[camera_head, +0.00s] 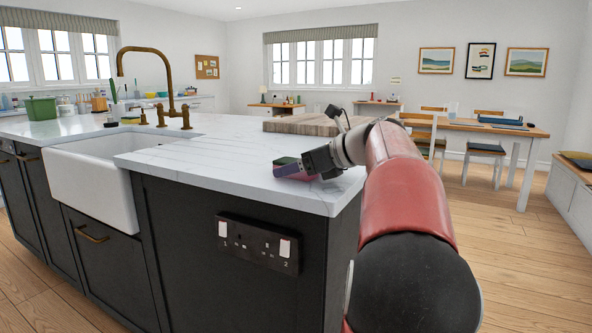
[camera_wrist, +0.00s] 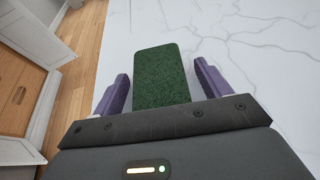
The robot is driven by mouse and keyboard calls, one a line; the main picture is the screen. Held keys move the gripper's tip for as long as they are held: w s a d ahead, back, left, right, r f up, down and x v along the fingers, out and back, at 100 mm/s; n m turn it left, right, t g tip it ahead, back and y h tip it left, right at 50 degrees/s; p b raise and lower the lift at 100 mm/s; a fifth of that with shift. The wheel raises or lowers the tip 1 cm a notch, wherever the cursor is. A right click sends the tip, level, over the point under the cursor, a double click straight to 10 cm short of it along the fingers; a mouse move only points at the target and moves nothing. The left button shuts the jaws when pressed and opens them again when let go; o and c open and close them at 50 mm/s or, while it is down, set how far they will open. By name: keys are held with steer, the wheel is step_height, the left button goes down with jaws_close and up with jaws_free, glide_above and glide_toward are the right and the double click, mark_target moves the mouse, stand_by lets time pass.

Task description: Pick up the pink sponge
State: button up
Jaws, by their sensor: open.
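The sponge lies on the white marble worktop near the island's corner. In the wrist view its dark green top (camera_wrist: 160,68) faces me, and its near end is hidden by my gripper's body. In the head view a small green top and a pinkish edge of the sponge (camera_head: 284,161) show beside my gripper (camera_head: 295,173). My gripper is open. In the wrist view its two purple fingers (camera_wrist: 161,84) stand on either side of the sponge, with a visible gap on each side.
The island worktop (camera_head: 225,150) is clear around the sponge, and its edge is close by. A wooden board (camera_head: 302,124) lies farther back. A white sink (camera_head: 92,180) with a brass tap (camera_head: 165,90) is to the left.

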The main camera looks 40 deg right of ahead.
steer(key=shift+c, duration=0.5)
steer(key=c, duration=0.9)
steer(key=shift+c, duration=0.2)
steer(key=shift+r, duration=0.15)
